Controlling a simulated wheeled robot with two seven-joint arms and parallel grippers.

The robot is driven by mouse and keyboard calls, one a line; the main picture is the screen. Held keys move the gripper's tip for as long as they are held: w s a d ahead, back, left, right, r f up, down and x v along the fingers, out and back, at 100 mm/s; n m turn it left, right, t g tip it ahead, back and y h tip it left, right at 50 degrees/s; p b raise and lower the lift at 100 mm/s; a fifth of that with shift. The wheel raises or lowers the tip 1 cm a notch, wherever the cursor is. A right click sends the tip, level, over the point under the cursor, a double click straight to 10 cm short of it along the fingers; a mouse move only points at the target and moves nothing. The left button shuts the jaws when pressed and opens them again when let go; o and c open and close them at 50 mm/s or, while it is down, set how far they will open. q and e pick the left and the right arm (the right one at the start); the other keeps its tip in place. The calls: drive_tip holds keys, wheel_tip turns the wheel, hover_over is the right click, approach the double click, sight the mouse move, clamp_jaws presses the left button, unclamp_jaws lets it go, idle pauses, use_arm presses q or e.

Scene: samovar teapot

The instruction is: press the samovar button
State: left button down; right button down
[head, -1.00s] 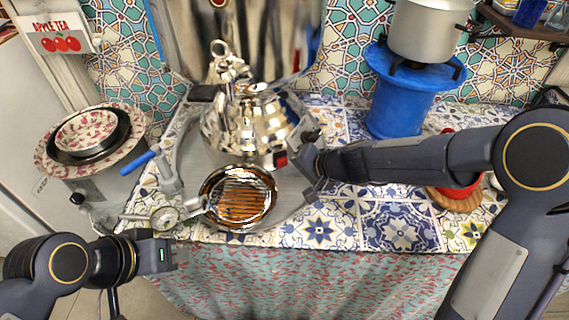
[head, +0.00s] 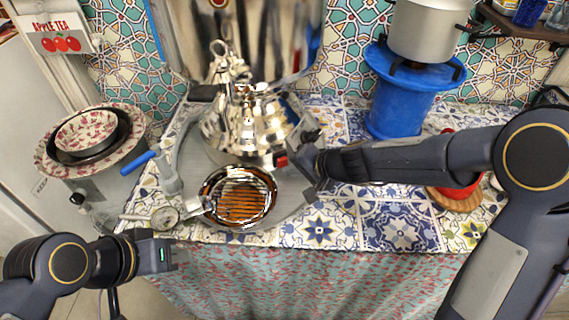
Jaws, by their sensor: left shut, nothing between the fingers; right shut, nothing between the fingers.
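The shiny metal samovar (head: 247,125) stands on the counter at the centre of the head view, with strong reflections over its body. A small red part (head: 281,160) shows at its lower right; it may be the button, but it is too small to tell. My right gripper (head: 303,158) is shut and empty, close to the right of this red part. I cannot tell whether they touch. My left gripper (head: 176,254) is shut and empty, low at the left in front of the counter's front edge, away from the samovar.
A round pan-like vessel with a brown grille (head: 240,200) sits in front of the samovar. A blue stand (head: 402,105) bears a metal pot (head: 420,30) at the back right.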

idle(0.3)
drive_tip(key=shift+w+a, duration=0.25)
drive_tip(key=shift+w, duration=0.25)
idle(0.4)
drive_tip(key=shift+s+d, duration=0.15)
drive_tip(key=shift+s, duration=0.15)
drive_tip(key=shift+s+d+b, duration=0.1)
drive_tip(key=shift+s+b, duration=0.1)
drive_tip(key=shift+b, duration=0.1)
